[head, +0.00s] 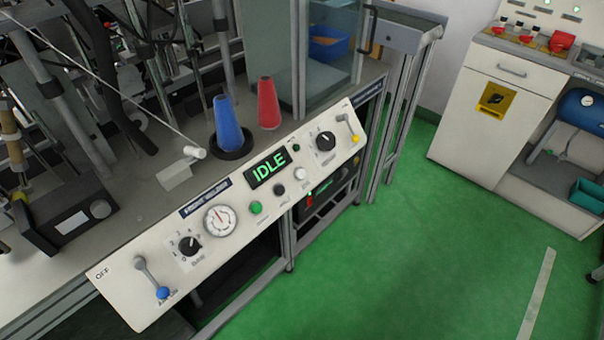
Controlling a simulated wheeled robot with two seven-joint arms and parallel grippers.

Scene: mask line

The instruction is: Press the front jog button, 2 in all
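The slanted white front panel (118,275) runs along the machine's front edge. It carries a row of round push buttons under a display (268,166) that reads IDLE in green: a green button (256,208), a black button (279,190) and a pale button (300,174). Their small labels are too small to read, so I cannot tell which one is the jog button. No button is visibly touched by anything. Neither of my grippers is in view.
The panel also has a blue-tipped lever (162,293), a gauge (219,220), two black knobs and a yellow-tipped lever (354,138). A blue cone (228,125) and a red cone (268,104) stand behind it. The green floor (430,240) in front is clear.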

